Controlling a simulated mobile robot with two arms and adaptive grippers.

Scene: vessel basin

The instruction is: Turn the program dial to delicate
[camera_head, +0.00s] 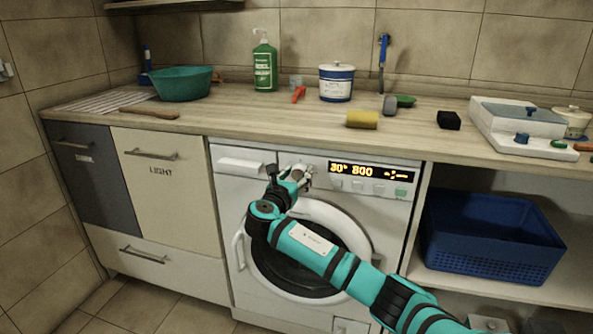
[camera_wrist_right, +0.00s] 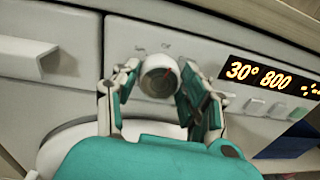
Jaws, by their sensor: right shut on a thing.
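The washing machine (camera_head: 228,205) stands under the counter with its round door shut. My right gripper (camera_head: 291,178) reaches the front panel from the lower right. In the wrist view the two fingers of my right gripper (camera_wrist_right: 158,82) are closed on the dial, one on each side. Small print around the dial is too blurred to read fully. The display (camera_head: 371,171) glows amber with "30° 800" and a further sign. My left gripper does not show.
Several buttons (camera_head: 358,185) sit below the display, right of the dial. The detergent drawer (camera_head: 241,165) is to the left. The counter above holds a teal basin (camera_head: 181,84), a green bottle (camera_head: 265,66) and a yellow sponge (camera_head: 362,120). A blue basket (camera_head: 492,240) is right.

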